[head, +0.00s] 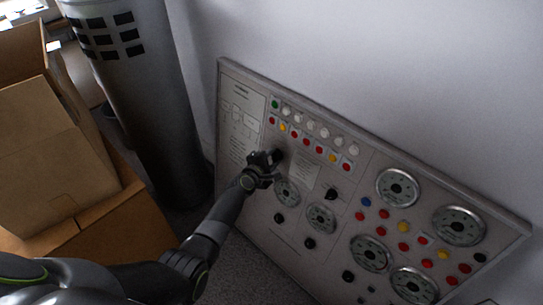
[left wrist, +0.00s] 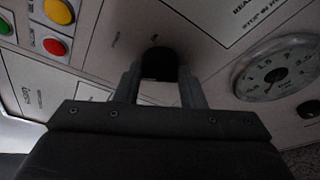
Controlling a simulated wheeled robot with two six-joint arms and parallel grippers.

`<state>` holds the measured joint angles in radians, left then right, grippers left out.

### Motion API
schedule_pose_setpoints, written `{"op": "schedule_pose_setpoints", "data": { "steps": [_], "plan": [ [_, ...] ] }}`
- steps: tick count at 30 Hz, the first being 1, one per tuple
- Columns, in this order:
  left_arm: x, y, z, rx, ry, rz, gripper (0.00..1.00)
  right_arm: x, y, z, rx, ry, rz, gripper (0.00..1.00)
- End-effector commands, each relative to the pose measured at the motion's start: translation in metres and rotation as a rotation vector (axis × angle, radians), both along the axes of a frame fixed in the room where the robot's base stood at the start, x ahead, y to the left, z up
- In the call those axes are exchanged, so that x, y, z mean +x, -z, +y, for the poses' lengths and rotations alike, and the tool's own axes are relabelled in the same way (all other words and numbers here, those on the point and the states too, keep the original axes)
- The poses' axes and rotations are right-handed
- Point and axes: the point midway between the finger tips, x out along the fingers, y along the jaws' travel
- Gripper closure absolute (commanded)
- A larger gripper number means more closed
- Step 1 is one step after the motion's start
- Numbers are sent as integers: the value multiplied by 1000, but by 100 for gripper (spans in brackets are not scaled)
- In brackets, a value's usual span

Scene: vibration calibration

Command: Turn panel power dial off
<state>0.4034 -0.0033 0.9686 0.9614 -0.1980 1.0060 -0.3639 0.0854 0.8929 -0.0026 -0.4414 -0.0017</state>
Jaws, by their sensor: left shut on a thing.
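The control panel (head: 270,235) leans against the wall, with rows of coloured buttons, round gauges and black knobs. My left gripper (head: 272,160) is at the upper left part of the panel, just below the button rows. In the left wrist view, a black dial (left wrist: 159,63) sits between the two fingers of my left gripper (left wrist: 160,85), which is shut on it. The dial's pointer mark and setting cannot be made out. In the head view the gripper mostly covers this dial. My right gripper is not in view.
A gauge (left wrist: 275,68) is close to the right of the dial. Yellow (left wrist: 58,11) and red (left wrist: 54,46) buttons are at the upper left. Cardboard boxes (head: 60,160) and a grey cylinder (head: 150,100) stand left of the panel.

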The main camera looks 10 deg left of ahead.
Motion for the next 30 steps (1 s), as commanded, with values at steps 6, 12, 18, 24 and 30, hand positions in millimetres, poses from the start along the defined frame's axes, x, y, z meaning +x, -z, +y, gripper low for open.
{"op": "schedule_pose_setpoints", "data": {
  "steps": [6, 12, 18, 24, 30],
  "plan": [
    [0, -2, 1, -97, -23, 61, 87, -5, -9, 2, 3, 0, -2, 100],
    [0, -1, 1, -191, -44, 115, 87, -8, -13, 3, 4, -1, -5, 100],
    [0, -1, 1, -242, -57, 143, 87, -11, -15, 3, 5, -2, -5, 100],
    [0, 0, 1, -262, -61, 153, 87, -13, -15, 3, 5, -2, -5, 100],
    [0, 0, 1, -264, -61, 154, 87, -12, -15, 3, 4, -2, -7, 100]
  ]
}}
